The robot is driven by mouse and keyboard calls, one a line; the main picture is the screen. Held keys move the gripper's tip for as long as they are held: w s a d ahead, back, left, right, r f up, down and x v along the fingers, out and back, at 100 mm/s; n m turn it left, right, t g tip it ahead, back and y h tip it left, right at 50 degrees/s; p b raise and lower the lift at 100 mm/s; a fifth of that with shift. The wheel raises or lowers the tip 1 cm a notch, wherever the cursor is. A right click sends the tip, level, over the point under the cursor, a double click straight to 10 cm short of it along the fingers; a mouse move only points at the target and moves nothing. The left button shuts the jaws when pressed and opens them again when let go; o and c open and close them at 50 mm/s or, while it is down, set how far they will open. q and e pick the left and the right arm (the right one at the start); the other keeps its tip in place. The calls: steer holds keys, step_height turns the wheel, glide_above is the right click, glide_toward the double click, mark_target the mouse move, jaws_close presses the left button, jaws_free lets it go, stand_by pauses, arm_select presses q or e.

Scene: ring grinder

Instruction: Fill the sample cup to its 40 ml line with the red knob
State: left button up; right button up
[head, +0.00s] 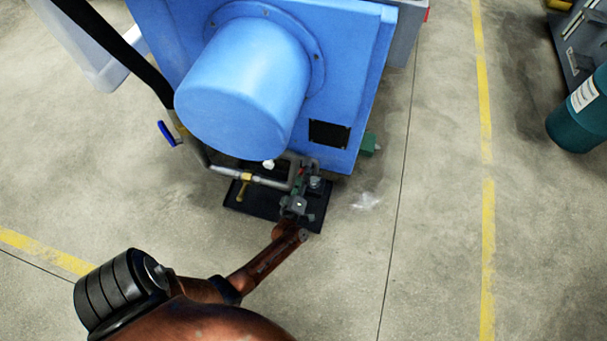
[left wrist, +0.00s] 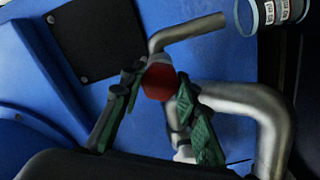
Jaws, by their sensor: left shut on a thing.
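My left gripper (head: 298,190) is at the pipework in front of the blue machine. In the left wrist view its green-padded fingers (left wrist: 158,84) are on either side of the red knob (left wrist: 157,80) and shut on it. The knob sits beside a thin bent grey spout (left wrist: 185,32). The sample cup (left wrist: 269,14) is clear with white marked labels, partly cut off at the upper right. Its rim faces the spout's end, a small gap apart. I cannot read its liquid level. My right gripper is not in view.
The blue machine (head: 345,60) with its round housing (head: 245,90) stands close behind. A black tray (head: 262,205) lies under the pipes. A brass valve (head: 244,186) and a blue handwheel (head: 167,133) are to the left.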

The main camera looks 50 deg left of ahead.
arm_select(q)
steer(key=shift+d+f, duration=0.1)
steer(key=o, duration=1.2)
steer(key=shift+c, duration=0.2)
steer(key=shift+m, duration=0.3)
